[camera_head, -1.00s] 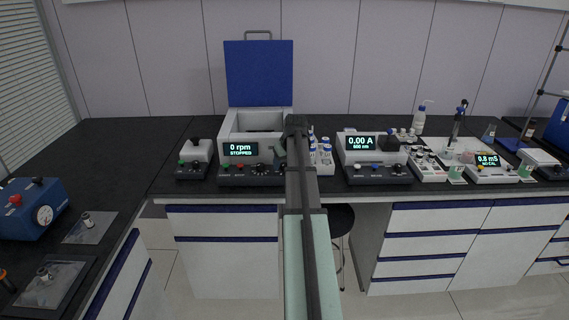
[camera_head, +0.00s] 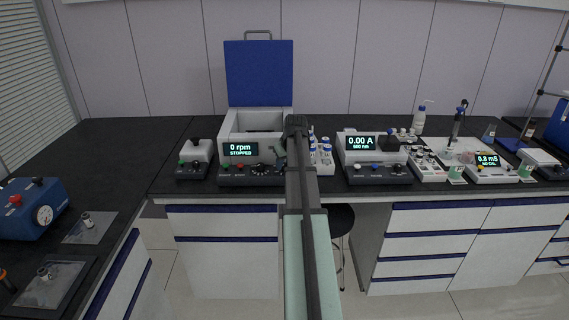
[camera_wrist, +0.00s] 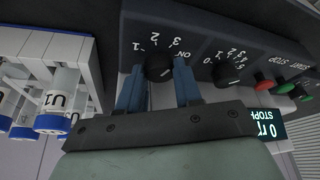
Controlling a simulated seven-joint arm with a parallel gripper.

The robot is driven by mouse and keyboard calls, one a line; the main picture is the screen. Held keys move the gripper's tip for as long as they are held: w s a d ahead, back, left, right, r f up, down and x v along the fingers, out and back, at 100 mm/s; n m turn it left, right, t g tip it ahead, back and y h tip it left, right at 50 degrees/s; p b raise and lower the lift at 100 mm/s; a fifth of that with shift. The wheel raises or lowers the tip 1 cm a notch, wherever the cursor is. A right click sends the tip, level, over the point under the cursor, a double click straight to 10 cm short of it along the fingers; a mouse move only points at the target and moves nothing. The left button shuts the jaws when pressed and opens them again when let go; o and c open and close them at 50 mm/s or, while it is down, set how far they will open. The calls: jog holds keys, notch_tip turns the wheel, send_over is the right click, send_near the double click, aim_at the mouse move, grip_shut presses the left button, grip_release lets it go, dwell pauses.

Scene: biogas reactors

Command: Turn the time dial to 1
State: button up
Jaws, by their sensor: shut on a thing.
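The centrifuge (camera_head: 225,172) stands on the bench with its blue lid up, and its display (camera_head: 240,149) reads 0 rpm, STOPPED. In the wrist view, which is upside down, a black dial (camera_wrist: 160,67) on the dark front panel has marks 1, 2, 3 and ON around it. My gripper (camera_wrist: 160,84) has its two blue fingers on either side of this dial, shut on it. Which mark the dial points to is not clear. A second black dial (camera_wrist: 229,71), marked 0 to 5, sits beside it, untouched. In the head view my arm hides the dial.
A white rack (camera_wrist: 40,45) with blue-capped tubes stands close beside the gripper. Red and green buttons (camera_wrist: 263,86) are on the same panel. A photometer (camera_head: 375,172) stands to the right of my arm, and a small black-and-white device (camera_head: 195,160) stands left of the centrifuge.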

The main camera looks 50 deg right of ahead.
jog(key=n, duration=0.2)
jog(key=n+y, duration=0.1)
jog(key=n, duration=0.1)
jog(key=shift+d+y, duration=0.15)
jog(key=shift+y, duration=0.15)
jog(key=shift+n+y, duration=0.6)
jog(key=shift+n, duration=1)
jog(key=o, duration=1)
jog(key=shift+o, duration=0.2)
jog(key=shift+r, duration=0.1)
jog(key=v, duration=1.3)
jog(key=shift+s+r, duration=0.2)
jog(key=shift+r, duration=0.1)
